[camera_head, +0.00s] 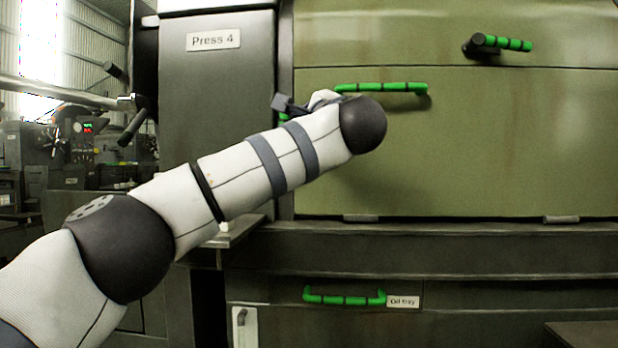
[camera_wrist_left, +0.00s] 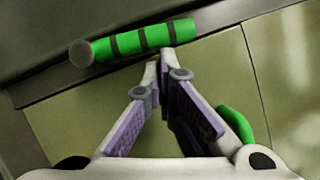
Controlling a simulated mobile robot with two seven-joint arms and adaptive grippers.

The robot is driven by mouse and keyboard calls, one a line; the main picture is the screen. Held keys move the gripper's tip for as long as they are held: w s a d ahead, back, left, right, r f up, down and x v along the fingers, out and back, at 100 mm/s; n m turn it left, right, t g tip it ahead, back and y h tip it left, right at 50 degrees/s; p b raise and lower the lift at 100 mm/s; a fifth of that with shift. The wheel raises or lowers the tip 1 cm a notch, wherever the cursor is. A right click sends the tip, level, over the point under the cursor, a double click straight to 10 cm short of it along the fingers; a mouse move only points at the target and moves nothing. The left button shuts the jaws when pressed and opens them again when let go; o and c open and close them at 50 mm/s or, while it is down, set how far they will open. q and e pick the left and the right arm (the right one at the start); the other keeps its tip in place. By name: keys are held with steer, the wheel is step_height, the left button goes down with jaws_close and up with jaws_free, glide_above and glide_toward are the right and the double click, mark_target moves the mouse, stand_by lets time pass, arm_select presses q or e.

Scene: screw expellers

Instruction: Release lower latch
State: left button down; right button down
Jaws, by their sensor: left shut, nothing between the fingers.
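My left gripper (camera_wrist_left: 160,66) is shut and empty, its fingertips together just below a green latch grip (camera_wrist_left: 140,41) with dark bands and a grey end. I cannot tell whether the tips touch it. In the head view a small green piece (camera_head: 283,118), probably this latch, shows beside my left gripper (camera_head: 290,105), at the left edge of the green panel (camera_head: 480,150). My own forearm hides most of the gripper and latch there. Another banded green latch (camera_head: 508,43) sits at the upper right. My right gripper is in neither view.
A green bar handle (camera_head: 385,88) on the panel lies just behind my wrist; a green curve (camera_wrist_left: 235,122), likely the same handle, shows close to the gripper's right. A ledge (camera_head: 440,235) runs below the panel, above the oil tray drawer with its green handle (camera_head: 345,299).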

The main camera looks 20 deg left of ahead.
arm_select(q)
steer(key=shift+a+r, duration=0.15)
steer(key=shift+a, duration=0.1)
steer(key=shift+s+d, duration=0.1)
stand_by(0.5)
steer(key=v, duration=1.2)
steer(key=shift+r, duration=0.15)
